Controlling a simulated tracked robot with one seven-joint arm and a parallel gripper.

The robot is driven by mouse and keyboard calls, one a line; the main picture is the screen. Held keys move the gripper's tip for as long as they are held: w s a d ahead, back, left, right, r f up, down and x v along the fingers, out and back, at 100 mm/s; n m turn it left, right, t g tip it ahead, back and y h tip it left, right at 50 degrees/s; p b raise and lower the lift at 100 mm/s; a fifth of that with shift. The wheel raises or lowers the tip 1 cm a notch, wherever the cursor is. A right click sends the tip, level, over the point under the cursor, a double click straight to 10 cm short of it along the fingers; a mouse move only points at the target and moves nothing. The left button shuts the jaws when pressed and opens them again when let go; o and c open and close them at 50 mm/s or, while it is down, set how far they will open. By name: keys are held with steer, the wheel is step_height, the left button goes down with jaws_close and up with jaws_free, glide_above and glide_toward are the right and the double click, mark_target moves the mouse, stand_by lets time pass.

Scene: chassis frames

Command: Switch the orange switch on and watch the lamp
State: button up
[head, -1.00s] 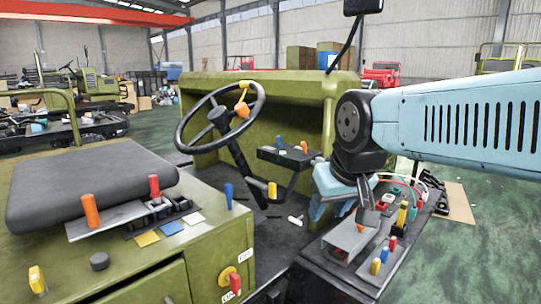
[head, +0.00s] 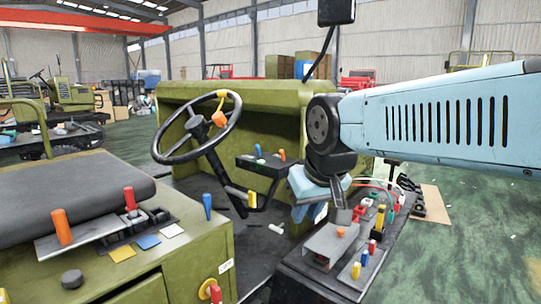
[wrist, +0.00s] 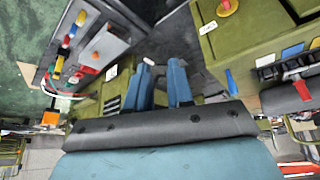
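Several orange parts show in the head view; I cannot tell which is the task's switch. An orange lever (head: 62,227) stands on the left seat console, a small orange knob (head: 340,231) is on the right console, and another orange piece (head: 282,154) is on the dash panel. An orange knob (head: 219,118) is on the steering wheel. No lamp can be told for sure. My gripper (head: 312,212) hangs beside the right console's left edge, partly hidden by my arm. In the wrist view its two blue fingers (wrist: 160,72) are apart, with nothing seen between them.
The right console (head: 318,268) carries a grey box and several coloured levers close to my gripper. The steering wheel (head: 160,152) and seat (head: 70,190) are to the left. A red lever (head: 130,198) stands beside the left orange lever. Green floor (head: 480,235) is open on the right.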

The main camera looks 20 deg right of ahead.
steer(key=w+r+h, duration=0.1)
steer(key=w+r, duration=0.1)
steer(key=w, duration=0.3)
steer(key=w+d+r+h, duration=0.1)
steer(key=w+r, duration=0.1)
steer(key=w, duration=0.4)
steer(key=w+r+h, duration=0.1)
steer(key=w+r, duration=0.1)
steer(key=w, duration=0.3)
steer(key=shift+w+d+r+g, duration=0.15)
steer(key=shift+w+r+g, duration=0.1)
steer(key=shift+w+g, duration=0.15)
jaws_close()
steer(key=w+a+r+h, duration=0.1)
steer(key=w+a+h, duration=0.1)
steer(key=w, duration=1.3)
steer(key=shift+w+a+r+m+t+h, duration=0.3)
steer(key=shift+w+a+r+m, duration=0.05)
steer(key=shift+w+a+m, duration=0.1)
